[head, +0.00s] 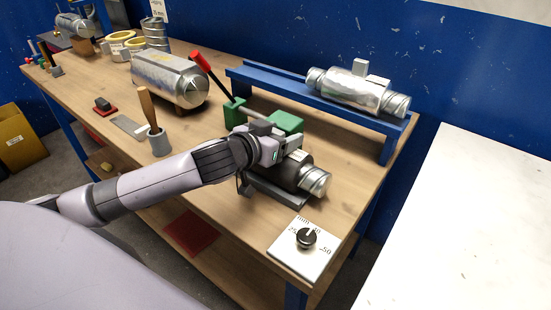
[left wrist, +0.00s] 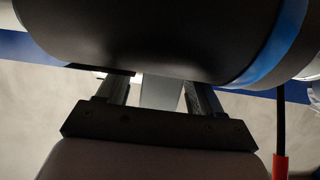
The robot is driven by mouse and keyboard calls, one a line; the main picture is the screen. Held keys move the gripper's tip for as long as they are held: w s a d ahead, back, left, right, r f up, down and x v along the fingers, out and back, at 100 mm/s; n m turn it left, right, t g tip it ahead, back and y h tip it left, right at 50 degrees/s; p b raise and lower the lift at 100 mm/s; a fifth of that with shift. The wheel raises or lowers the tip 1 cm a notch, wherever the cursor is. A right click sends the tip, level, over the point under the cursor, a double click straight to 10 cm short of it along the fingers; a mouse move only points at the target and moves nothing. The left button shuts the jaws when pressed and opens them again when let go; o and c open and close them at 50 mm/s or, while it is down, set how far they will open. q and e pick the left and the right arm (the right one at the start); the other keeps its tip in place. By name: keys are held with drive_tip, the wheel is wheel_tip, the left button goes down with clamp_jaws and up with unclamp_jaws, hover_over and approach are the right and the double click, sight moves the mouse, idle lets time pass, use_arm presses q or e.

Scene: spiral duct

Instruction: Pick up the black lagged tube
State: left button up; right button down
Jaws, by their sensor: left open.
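The black lagged tube (head: 289,168) lies on a dark cradle (head: 275,192) near the right front of the workbench. Its silver metal end (head: 317,181) points to the front right. My left gripper (head: 281,147) is at the tube's far upper side, and its arm crosses in front of part of the tube. In the left wrist view the dark tube (left wrist: 150,40) fills the top, close to the fingers. The left gripper (left wrist: 160,92) is open, with its two fingers spread apart. I cannot tell whether they touch the tube. My right gripper is not in view.
A green clamp with a red-handled lever (head: 212,76) stands behind the tube. A blue rack (head: 310,92) holds a silver duct piece (head: 353,90). A white dial plate (head: 302,250) sits at the front right corner.

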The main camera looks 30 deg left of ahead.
use_arm(q)
clamp_jaws()
drive_tip(key=shift+r, duration=0.2)
